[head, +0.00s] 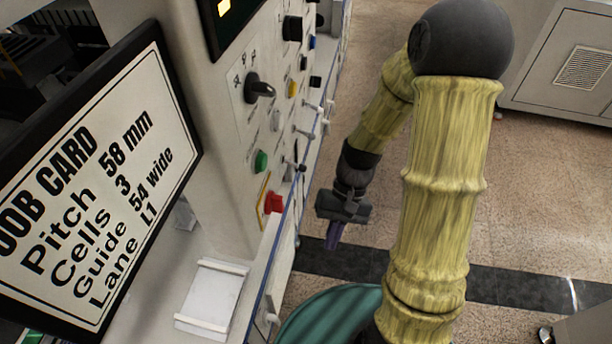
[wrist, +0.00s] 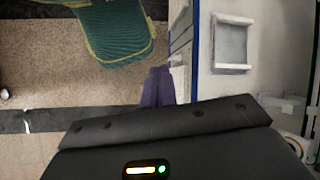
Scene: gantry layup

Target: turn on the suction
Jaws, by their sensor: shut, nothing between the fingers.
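The control panel (head: 238,100) in the head view carries a black rotary selector (head: 258,88), a green button (head: 261,161), a red button (head: 274,202) on a yellow plate, and several small toggles and knobs. No label for suction is readable, so I cannot tell which control it is. My gripper (head: 334,238) hangs right of the panel, apart from it, with purple fingers pointing down. In the wrist view the fingers (wrist: 158,82) are together and empty, beside the blue-edged front of the machine. The control panel's buttons do not show there.
A job card (head: 90,180) stands at the left. A white tray (head: 212,296) lies on the machine's ledge, also in the wrist view (wrist: 232,42). A green rounded thing (head: 325,318) is below my gripper. A grey cabinet (head: 565,60) stands at the upper right. Open floor lies between.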

